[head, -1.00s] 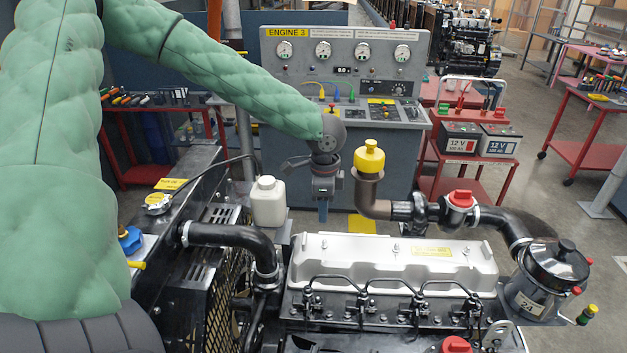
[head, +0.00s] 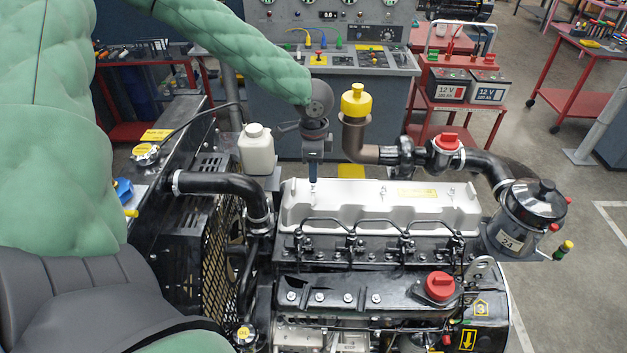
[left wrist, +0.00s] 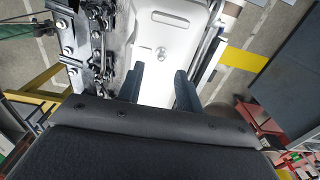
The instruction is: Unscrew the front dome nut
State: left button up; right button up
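The white rocker cover (head: 350,209) lies along the top of the engine, with small metal nuts along its middle. My left gripper (head: 313,178) points down over the cover's left end, close to the nut at the fan end, which its fingertips partly hide. In the left wrist view the two dark fingers (left wrist: 159,84) are apart with nothing between them. A shiny dome nut (left wrist: 160,53) on the cover (left wrist: 178,38) shows just beyond and between the fingertips there. I cannot tell whether they touch anything. My right gripper is not in view.
A yellow-capped pipe (head: 356,104) rises just right of the left gripper. A white bottle (head: 257,152) stands to its left. Injector lines (head: 350,238) run along the cover's near side. A black canister (head: 533,205) stands at the right end. The control console (head: 390,62) is behind.

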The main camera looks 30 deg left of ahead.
aim_at(313, 187)
pick_arm(q)
notch_tip(313, 187, down, 2)
jog(key=shift+a+f, duration=0.15)
jog(key=shift+f, duration=0.05)
jog(key=shift+f+b, duration=0.6)
jog(key=shift+f, duration=0.5)
jog(key=shift+w, duration=0.1)
jog(key=shift+f, duration=0.1)
grip_shut()
